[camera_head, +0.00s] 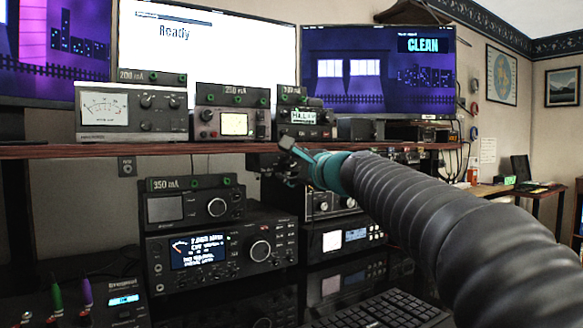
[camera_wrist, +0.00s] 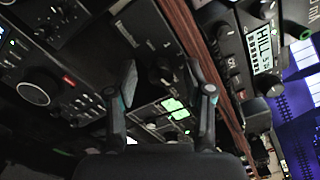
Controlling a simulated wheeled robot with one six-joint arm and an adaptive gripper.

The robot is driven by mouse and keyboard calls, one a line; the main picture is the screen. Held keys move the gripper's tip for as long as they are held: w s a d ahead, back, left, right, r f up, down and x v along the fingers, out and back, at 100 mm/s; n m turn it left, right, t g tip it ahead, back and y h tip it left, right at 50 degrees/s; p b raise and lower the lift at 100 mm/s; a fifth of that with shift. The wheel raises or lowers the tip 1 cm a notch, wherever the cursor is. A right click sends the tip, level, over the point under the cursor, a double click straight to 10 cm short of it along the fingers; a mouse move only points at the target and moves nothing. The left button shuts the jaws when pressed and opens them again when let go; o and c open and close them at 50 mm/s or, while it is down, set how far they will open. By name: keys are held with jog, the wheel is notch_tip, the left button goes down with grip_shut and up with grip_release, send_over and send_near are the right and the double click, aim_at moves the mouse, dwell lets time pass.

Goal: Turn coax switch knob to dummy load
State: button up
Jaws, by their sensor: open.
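My gripper (camera_head: 290,160) is in front of the equipment just under the wooden shelf edge. In the wrist view my gripper (camera_wrist: 166,86) has its two fingers spread apart, with nothing held between them. A dark box with a small dark knob (camera_wrist: 156,73) shows between and beyond the fingers, beside the shelf edge. It may be the coax switch, but its labels and knob position are too dark to read. In the head view my gripper and arm hide most of that area. Whether a finger touches the knob cannot be told.
The wooden shelf (camera_head: 110,151) runs just above my gripper and carries several meters and boxes. A large radio (camera_head: 220,255) stands lower left. A second radio (camera_head: 345,238) and a keyboard (camera_head: 385,312) lie below my arm. Monitors stand behind.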

jog(key=v, duration=1.2)
